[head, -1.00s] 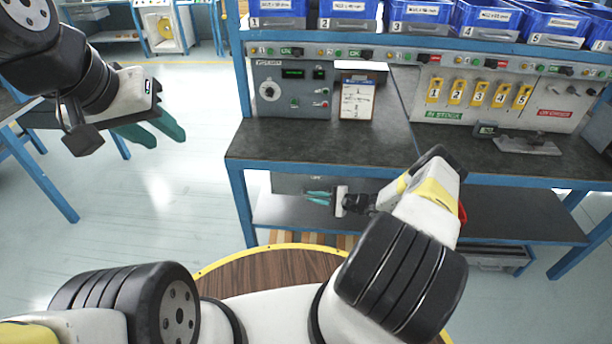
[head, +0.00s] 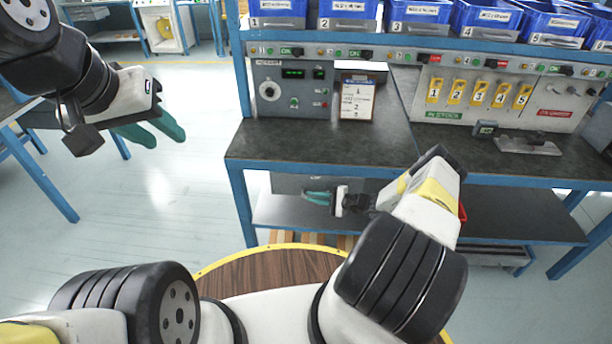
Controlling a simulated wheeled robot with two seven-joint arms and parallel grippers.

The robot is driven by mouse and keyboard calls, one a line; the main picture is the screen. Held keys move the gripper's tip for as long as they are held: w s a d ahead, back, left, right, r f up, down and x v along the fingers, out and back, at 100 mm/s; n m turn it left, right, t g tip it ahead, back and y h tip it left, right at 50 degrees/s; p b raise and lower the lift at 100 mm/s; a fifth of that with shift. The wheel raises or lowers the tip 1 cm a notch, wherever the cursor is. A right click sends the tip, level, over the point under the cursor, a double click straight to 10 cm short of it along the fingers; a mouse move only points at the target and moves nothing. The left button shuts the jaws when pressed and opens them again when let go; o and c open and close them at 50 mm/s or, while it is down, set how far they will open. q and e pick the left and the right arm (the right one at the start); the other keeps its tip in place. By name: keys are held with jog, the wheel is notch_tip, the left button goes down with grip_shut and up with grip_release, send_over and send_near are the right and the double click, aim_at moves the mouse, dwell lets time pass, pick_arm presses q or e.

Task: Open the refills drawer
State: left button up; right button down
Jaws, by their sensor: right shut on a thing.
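A grey drawer unit (head: 287,183) hangs under the left part of the bench top; I take it to be the refills drawer. Its label is too small to read and its front is partly hidden by my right arm. My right gripper (head: 306,197) has its teal fingers at the lower part of the drawer front, shut on what seems to be its handle, which the fingers hide. Whether the drawer stands out from its housing cannot be told. My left gripper (head: 162,132) is open and empty, raised over the floor left of the bench.
The bench top (head: 300,145) is mostly clear, with a control panel (head: 292,92) and a clipboard (head: 357,100) at its back. Blue bins (head: 415,12) line the shelf above. A lower shelf (head: 285,212) runs beneath my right gripper.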

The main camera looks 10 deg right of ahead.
jog(key=s+a, duration=0.3)
jog(key=s, duration=0.7)
jog(key=s+a, duration=0.2)
jog(key=s, duration=0.8)
jog(key=shift+a, duration=0.4)
jog(key=c, duration=1.5)
grip_release()
jog(key=shift+v, duration=3.95)
